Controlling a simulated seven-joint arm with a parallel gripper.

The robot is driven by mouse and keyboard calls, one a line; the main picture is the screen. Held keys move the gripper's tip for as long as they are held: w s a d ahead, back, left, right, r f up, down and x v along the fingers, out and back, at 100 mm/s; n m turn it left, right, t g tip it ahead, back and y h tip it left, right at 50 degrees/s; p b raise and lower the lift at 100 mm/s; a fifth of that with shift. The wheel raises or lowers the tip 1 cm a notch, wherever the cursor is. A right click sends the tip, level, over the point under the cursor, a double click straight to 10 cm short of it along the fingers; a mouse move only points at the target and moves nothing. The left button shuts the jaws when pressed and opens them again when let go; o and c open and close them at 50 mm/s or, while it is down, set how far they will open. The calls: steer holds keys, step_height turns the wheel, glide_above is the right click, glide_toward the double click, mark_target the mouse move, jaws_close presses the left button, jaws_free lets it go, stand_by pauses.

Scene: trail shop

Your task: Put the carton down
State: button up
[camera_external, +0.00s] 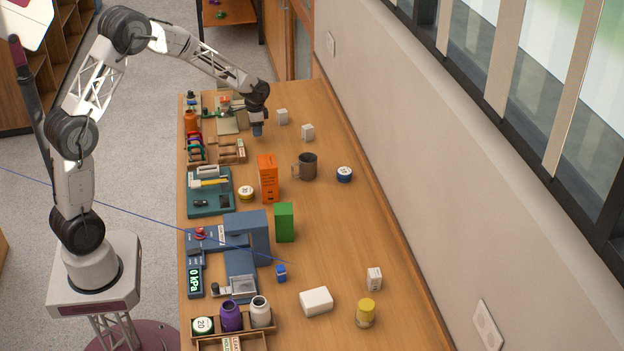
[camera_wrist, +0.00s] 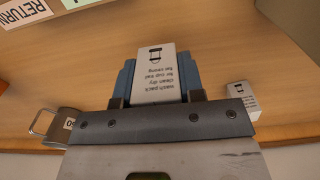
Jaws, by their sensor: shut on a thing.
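My gripper (camera_wrist: 158,85) is shut on a small white carton (camera_wrist: 155,72) with black print and a cup-like symbol, held between its blue fingers in the wrist view. The print appears upside down there. In the external view, my gripper (camera_external: 257,130) is low over the far end of the wooden table (camera_external: 330,230), and the held carton cannot be made out. Whether the carton touches the table cannot be told.
Another small white carton (camera_wrist: 241,98) is right of my gripper in the wrist view. Two white cartons (camera_external: 282,116) (camera_external: 307,132) stand right of it in the external view. A dark mug (camera_external: 308,167) and orange box (camera_external: 268,180) stand nearer. Wood is bare between them.

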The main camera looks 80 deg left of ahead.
mark_target(258, 142)
steer(key=shift+f, duration=1.75)
steer(key=shift+f, duration=0.1)
steer(key=o, duration=0.9)
step_height(258, 142, up, 12)
steer(key=shift+r, duration=0.1)
